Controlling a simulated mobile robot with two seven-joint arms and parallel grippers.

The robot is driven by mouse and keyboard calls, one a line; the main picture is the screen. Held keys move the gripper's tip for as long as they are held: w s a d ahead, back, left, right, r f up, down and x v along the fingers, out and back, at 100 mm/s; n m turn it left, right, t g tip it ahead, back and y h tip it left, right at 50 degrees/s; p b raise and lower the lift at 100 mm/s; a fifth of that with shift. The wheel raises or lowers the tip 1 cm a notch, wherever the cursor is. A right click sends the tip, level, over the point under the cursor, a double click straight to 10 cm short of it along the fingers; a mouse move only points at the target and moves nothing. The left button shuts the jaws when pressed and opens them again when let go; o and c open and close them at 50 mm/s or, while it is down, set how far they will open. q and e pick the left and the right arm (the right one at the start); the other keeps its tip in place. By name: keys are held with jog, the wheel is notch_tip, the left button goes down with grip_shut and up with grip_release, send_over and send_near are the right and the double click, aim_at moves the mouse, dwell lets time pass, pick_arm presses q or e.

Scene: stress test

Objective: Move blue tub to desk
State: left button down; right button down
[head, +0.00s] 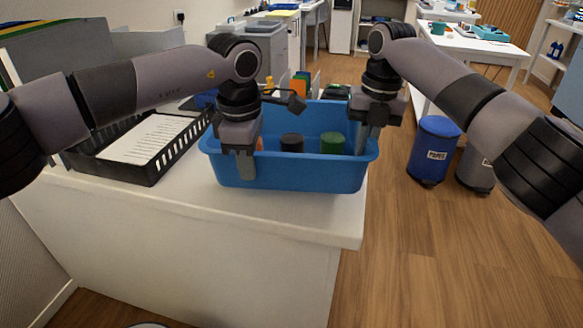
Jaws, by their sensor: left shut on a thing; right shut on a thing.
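The blue tub (300,174) sits at the front right end of a white counter (190,193), its right end close to the counter's edge. A dark cylinder (292,142), a green cylinder (332,143) and part of an orange thing are inside it. My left gripper (244,170) is shut on the tub's front left wall, one finger showing outside. My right gripper (363,142) is shut on the tub's right wall; its fingertips are partly hidden. I cannot tell whether the tub is lifted off the counter.
A black tray with papers (150,176) stands left of the tub. A blue bin (434,150) and a grey bin (474,168) stand on the floor at right. A white desk (470,45) is at the back right. The wooden floor in front right is clear.

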pick_arm(q)
jog(key=shift+w+a, duration=0.15)
pick_arm(e)
jog(key=shift+w+d, duration=0.2)
jog(key=shift+d, duration=0.05)
pick_arm(q)
jog(key=shift+r, duration=0.1)
pick_arm(e)
jog(key=shift+s+r, duration=0.1)
jog(key=shift+s, duration=0.05)
pick_arm(q)
jog(key=shift+f, duration=0.2)
pick_arm(e)
jog(key=shift+f, duration=0.2)
